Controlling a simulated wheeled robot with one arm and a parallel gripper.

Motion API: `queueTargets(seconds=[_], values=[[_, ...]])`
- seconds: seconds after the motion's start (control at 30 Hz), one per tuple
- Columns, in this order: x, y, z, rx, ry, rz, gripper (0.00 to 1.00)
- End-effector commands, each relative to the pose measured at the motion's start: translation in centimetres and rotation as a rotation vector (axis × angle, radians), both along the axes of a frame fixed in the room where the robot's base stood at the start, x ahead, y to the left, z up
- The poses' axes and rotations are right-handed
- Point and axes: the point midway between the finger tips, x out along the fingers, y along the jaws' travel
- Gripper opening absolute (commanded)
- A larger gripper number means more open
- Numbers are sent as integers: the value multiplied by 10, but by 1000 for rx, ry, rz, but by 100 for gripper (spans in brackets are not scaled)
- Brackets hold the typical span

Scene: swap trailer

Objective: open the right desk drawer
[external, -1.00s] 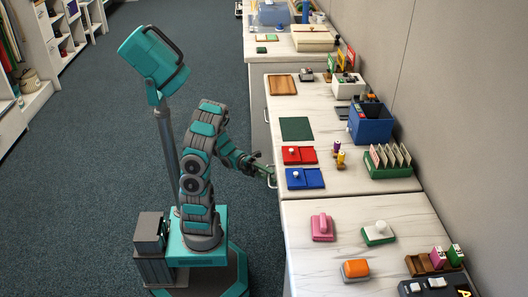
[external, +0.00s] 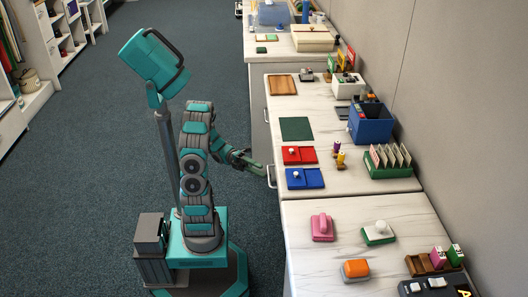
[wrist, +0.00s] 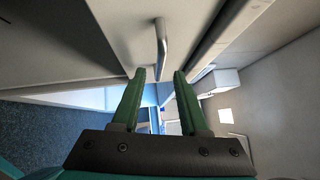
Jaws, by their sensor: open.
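The desk drawer's metal bar handle (external: 271,177) is on the desk's left-facing front, near the blue tray. My gripper (external: 264,169) is beside this handle, at its upper left. In the wrist view, a bar handle (wrist: 161,45) stands out from a pale front panel (wrist: 110,30). The open green fingers (wrist: 159,75) point toward it, with the handle's near end just above the gap between the tips. Nothing is held. The fingers appear apart from the handle. No open drawer shows; the front is seen too steeply to tell a small gap.
Another handle (external: 266,115) is on the same front, farther back. The desk top (external: 340,200) holds a blue tray (external: 305,178), a red tray (external: 299,155), a green file rack (external: 388,172) and a blue bin (external: 370,130). The carpet (external: 100,160) left of my base is clear.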

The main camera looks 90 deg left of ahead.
Motion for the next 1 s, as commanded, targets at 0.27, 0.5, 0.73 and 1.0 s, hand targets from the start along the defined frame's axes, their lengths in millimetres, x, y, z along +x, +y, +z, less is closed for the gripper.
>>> queueTargets(seconds=[0.27,0.5,0.73,1.0], values=[[29,-31,5,0,-2,-3,44],[41,-42,8,-1,-2,0,44],[42,-43,8,-1,-1,1,44],[41,-43,8,-1,-1,0,20]])
